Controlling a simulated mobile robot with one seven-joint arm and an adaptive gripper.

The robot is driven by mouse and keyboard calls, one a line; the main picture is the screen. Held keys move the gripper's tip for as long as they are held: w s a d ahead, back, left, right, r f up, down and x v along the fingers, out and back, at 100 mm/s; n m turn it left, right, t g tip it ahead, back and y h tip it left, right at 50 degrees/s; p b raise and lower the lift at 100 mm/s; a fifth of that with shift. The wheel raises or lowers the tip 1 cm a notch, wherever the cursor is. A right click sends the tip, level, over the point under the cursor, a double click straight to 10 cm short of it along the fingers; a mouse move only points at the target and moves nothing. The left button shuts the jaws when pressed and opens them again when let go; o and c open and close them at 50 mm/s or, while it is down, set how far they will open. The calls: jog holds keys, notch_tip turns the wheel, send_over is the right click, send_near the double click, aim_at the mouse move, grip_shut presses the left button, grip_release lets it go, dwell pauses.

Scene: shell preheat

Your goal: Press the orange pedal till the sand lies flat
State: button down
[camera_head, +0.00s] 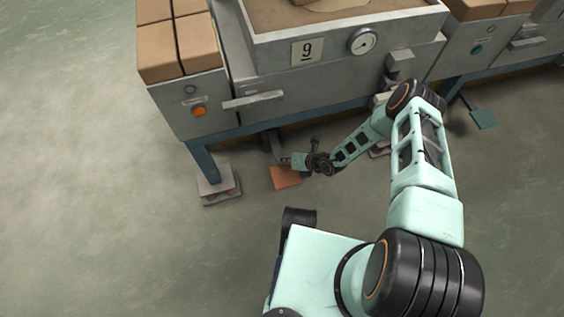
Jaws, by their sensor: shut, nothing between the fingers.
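The orange pedal (285,177) lies low by the floor, under the front of the grey machine marked 9. My gripper (284,161) reaches down beside the machine's legs, its shut fingertips at or just above the pedal's far edge. I cannot tell whether it touches the pedal. The sand (386,12) shows only partly in the box at the top of the machine, with a paler lump or shape at its middle cut off by the picture's edge.
Tan blocks (178,38) sit on the machine's left end, above an orange button (199,111). A handle (253,99) and a round gauge (363,41) are on its front. A blue leg stands on a foot (219,187) left of the pedal. A teal pedal (483,118) lies farther right. Floor at left is clear.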

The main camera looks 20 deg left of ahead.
aim_at(286, 167)
jog(key=shift+s+d+f+b, duration=0.15)
jog(key=shift+f+b, duration=0.5)
jog(key=shift+f, duration=0.45)
dwell(0.6)
jog(key=shift+s+f+b, duration=0.15)
jog(key=shift+f+b, duration=0.05)
jog(key=shift+f, duration=0.35)
jog(key=shift+s+f+b, duration=0.15)
jog(key=shift+f, duration=0.35)
dwell(0.7)
jog(key=shift+r, duration=0.15)
jog(key=shift+r+p, duration=0.95)
jog(key=shift+p, duration=0.1)
jog(key=shift+w+r+p, duration=0.15)
jog(key=shift+r+p, duration=0.65)
jog(key=shift+r, duration=0.2)
jog(key=shift+w+r+p, duration=0.15)
jog(key=shift+r+p, duration=0.65)
jog(key=shift+r, duration=0.15)
jog(key=shift+w+a+r+p, duration=0.1)
jog(key=shift+r+p, duration=1)
jog(key=shift+r, duration=0.15)
jog(key=shift+w+a+r+p, duration=0.1)
jog(key=shift+r+p, duration=1)
jog(key=shift+r, duration=0.15)
